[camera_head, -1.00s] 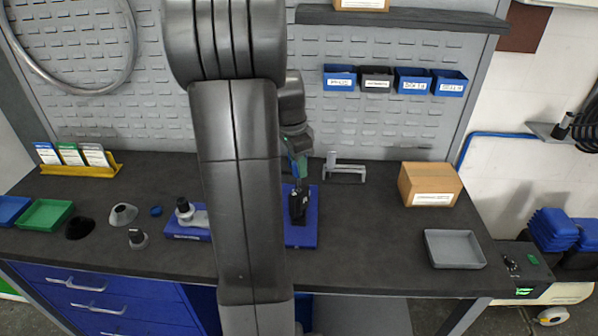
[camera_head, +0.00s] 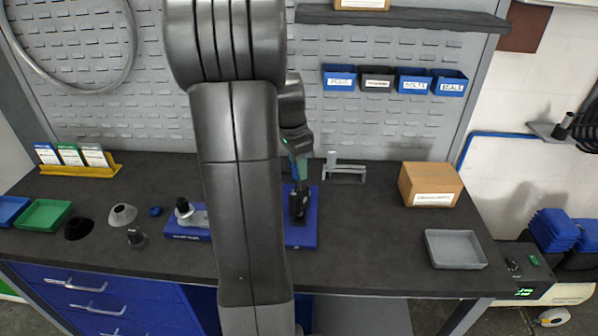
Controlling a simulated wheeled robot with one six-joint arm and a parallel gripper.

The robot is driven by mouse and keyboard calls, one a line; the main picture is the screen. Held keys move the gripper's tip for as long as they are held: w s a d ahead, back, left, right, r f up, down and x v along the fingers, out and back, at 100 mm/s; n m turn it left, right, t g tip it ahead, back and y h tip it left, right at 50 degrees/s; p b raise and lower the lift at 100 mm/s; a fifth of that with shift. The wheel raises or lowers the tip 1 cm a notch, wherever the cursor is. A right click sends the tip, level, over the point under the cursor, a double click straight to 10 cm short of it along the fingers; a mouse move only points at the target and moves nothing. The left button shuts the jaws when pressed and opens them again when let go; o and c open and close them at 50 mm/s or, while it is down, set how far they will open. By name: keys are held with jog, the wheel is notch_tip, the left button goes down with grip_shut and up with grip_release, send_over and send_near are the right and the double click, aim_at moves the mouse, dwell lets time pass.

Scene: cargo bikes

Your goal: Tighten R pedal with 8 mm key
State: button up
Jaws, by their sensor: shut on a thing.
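A blue base (camera_head: 304,236) lies on the workbench, its middle hidden behind my arm. On its left part is a grey crank-like piece with a black-topped round end (camera_head: 185,213). My gripper (camera_head: 299,217) points down over the right part of the blue base. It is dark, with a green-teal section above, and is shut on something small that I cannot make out. The pedal and the 8 mm key cannot be told apart from the dark shapes there. Whether the held thing touches the base is unclear.
A grey metal stand (camera_head: 345,170) is behind the gripper. A cardboard box (camera_head: 430,184) and a grey tray (camera_head: 455,249) are at right. The bench between base and grey tray is clear.

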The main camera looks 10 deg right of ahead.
grip_shut()
jog(key=m, duration=0.4)
jog(key=shift+g, duration=0.3)
jog(key=shift+f+m, duration=0.15)
jog(key=shift+m, duration=1.05)
jog(key=m, duration=0.3)
jog(key=shift+g, duration=0.3)
